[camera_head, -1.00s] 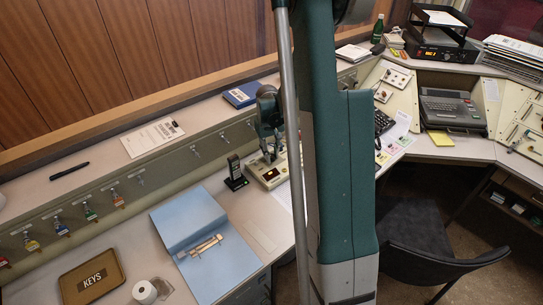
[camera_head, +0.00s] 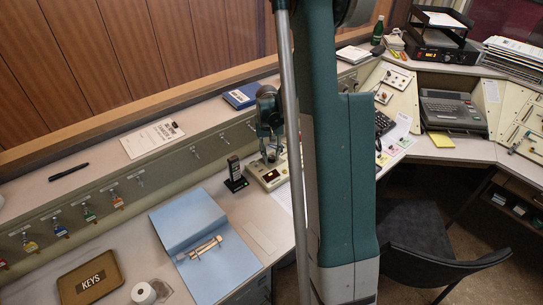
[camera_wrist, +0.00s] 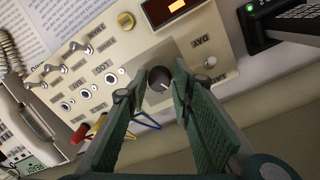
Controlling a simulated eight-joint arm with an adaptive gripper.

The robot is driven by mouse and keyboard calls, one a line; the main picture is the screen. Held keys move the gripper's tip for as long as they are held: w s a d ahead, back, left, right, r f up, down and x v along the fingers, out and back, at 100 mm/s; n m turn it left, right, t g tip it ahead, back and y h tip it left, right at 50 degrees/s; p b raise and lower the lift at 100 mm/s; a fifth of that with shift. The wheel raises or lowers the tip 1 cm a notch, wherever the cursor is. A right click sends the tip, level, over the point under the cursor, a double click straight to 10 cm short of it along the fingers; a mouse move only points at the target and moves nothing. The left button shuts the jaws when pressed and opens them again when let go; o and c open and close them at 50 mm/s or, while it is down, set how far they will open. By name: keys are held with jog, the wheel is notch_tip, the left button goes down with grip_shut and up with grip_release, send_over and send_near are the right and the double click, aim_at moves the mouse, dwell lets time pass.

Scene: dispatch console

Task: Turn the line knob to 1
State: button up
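The dark round knob (camera_wrist: 160,78) sits on the cream control panel (camera_wrist: 205,45) in the wrist view, with a pale pointer mark toward its lower right edge. I cannot read numbers around it. My gripper (camera_wrist: 160,74) has one green finger on each side of the knob, with narrow gaps seeming to show, so it looks open. In the head view my gripper (camera_head: 269,150) points down at the small console (camera_head: 268,174). There the knob is too small or hidden to make out.
A handset (camera_wrist: 28,120) lies at left and a black device (camera_wrist: 262,22) at right. In the head view a blue binder (camera_head: 205,240) lies in front.

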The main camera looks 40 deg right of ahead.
aim_at(270, 157)
jog(key=shift+o, duration=1.3)
jog(key=shift+r, duration=0.1)
notch_tip(270, 157, up, 12)
jog(key=shift+w+a, duration=0.2)
jog(key=shift+a, duration=0.05)
